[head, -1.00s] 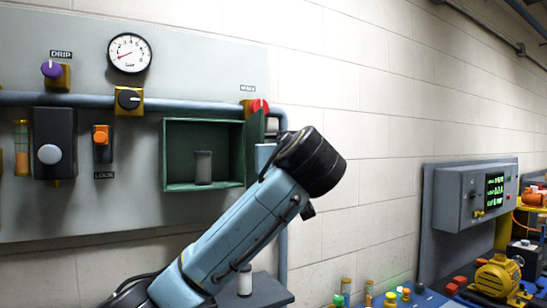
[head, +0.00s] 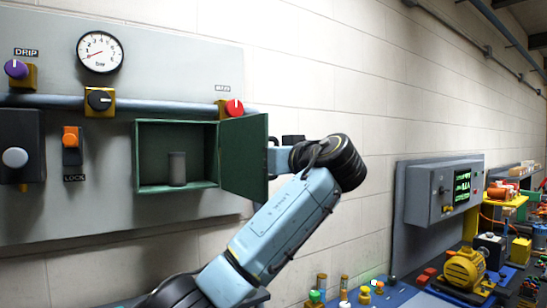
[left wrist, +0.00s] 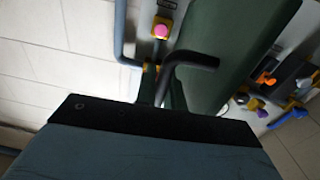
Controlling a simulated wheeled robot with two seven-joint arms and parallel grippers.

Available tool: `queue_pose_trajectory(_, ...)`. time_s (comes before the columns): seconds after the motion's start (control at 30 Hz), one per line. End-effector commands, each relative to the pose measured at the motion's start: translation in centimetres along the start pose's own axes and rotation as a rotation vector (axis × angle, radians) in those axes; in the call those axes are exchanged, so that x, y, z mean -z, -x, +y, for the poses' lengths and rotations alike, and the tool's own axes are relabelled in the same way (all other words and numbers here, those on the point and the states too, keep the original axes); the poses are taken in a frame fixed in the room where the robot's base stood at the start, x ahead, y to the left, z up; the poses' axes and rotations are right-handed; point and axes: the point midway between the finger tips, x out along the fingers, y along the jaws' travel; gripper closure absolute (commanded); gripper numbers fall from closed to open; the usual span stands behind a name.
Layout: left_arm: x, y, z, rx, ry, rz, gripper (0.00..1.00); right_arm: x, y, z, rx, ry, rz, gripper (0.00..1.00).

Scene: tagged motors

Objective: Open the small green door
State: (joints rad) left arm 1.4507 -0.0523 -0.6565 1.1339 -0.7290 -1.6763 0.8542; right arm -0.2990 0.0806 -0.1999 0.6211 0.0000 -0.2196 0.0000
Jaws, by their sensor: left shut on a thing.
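The small green door (head: 244,156) stands swung open on the right side of a green wall box (head: 146,186), with its inner face toward me. A grey cylinder (head: 177,169) stands inside the box. My left gripper (head: 276,155) is at the door's outer side, by its free edge, and partly hidden behind my arm and the door. In the left wrist view, the green door (left wrist: 234,45) fills the upper middle, and a black bent handle (left wrist: 190,62) reaches from it toward my gripper. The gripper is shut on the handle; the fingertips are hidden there. My right gripper is out of view.
A blue-grey pipe (head: 165,104) with a red knob (head: 234,107) runs just above the box. A gauge (head: 100,52) and several knobs are on the panel. A workbench with a yellow motor (head: 465,268) stands at the right.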

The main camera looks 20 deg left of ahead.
Motion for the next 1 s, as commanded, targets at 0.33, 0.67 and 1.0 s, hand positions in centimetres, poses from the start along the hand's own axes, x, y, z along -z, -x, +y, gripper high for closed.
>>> queue_pose_trajectory(0.33,0.1,-0.1,-0.1,0.002,0.001,0.001,0.80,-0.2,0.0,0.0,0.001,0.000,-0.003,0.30)
queue_pose_trajectory(0.67,-0.1,1.6,0.0,-0.002,0.002,0.002,0.80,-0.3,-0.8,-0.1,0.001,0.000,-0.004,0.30)
queue_pose_trajectory(1.0,-0.2,9.0,-0.1,-0.002,0.004,0.001,0.80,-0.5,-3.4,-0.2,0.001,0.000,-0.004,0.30)
